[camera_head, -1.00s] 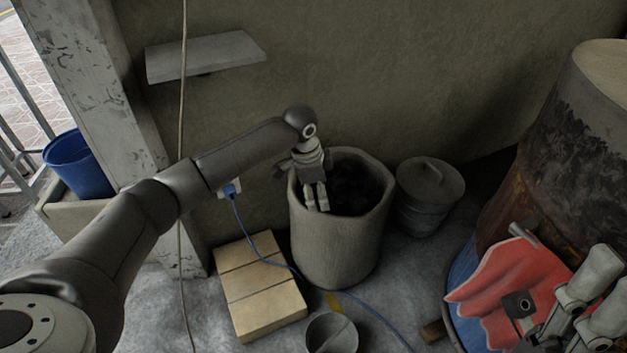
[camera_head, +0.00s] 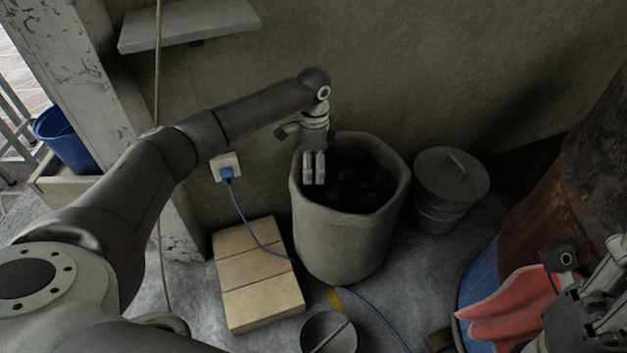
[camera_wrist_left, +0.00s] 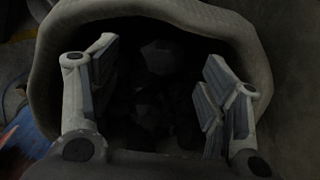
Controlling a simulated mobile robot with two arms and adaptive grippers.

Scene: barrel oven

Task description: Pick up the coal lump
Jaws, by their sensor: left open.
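Dark coal lumps (camera_head: 362,187) lie inside a round grey sack-like container (camera_head: 345,240). In the left wrist view one somewhat lighter coal lump (camera_wrist_left: 160,57) stands out near the top of the dark pile, with more lumps in shadow below it. My left gripper (camera_head: 314,182) points down at the left inside of the container's rim. In the left wrist view its fingers (camera_wrist_left: 160,62) are spread wide with nothing held between them, and the lighter lump lies in the gap beyond. My right gripper (camera_head: 590,315) is partly cut off at the lower right, by a red cloth; its fingers are unclear.
A lidded metal bucket (camera_head: 450,185) stands right of the container. Pale bricks (camera_head: 258,275) and a small pail (camera_head: 328,335) are in front. A blue cable (camera_head: 270,250) runs across the floor. A shelf (camera_head: 190,25) juts from the wall. A rusty barrel (camera_head: 570,170) stands right.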

